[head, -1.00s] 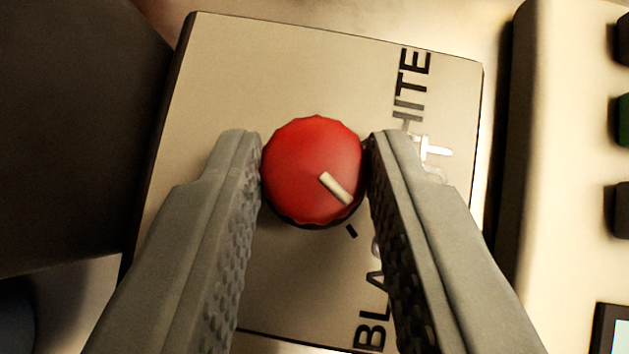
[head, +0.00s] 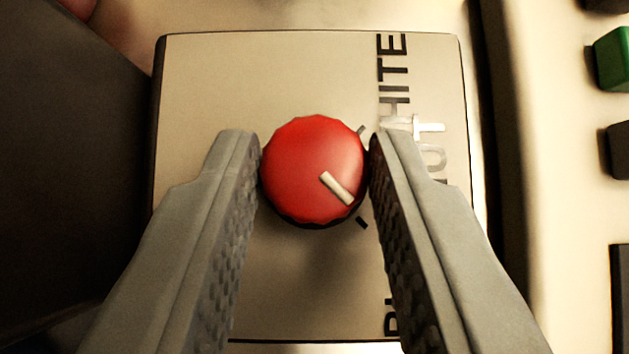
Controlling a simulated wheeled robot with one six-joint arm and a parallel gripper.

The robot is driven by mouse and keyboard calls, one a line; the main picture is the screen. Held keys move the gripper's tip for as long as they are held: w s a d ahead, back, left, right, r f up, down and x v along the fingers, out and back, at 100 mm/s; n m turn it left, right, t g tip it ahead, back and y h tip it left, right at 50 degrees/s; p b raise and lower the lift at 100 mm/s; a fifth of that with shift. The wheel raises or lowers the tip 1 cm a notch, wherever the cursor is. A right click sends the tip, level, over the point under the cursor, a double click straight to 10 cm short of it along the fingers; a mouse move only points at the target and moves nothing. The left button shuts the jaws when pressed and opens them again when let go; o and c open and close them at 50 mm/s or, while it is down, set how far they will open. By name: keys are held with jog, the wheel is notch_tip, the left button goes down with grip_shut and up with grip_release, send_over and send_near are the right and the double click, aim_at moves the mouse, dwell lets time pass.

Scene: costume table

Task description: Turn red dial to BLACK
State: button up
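The red dial (head: 311,168) sits on a beige square panel (head: 215,80), with a cream pointer mark aimed to the lower right. My gripper (head: 314,165) has its two grey fingers against the left and right sides of the dial, shut on it. A short black tick (head: 362,222) lies just past the pointer's end, nearly in line with it. Another tick (head: 361,130) shows at the dial's upper right. The black word WHITE (head: 393,70) runs up the panel's right side. BLACK (head: 391,320) is at the lower right, mostly hidden by my right finger. Pale letters between them are partly covered.
A cream console (head: 560,200) with a green button (head: 613,60) and dark buttons stands to the right, across a dark gap. A large dark block (head: 75,170) stands close on the left of the panel.

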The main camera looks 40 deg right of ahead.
aim_at(311, 217)
jog(key=o, duration=0.4)
jog(key=shift+c, duration=0.2)
notch_tip(311, 217, up, 10)
dwell(0.6)
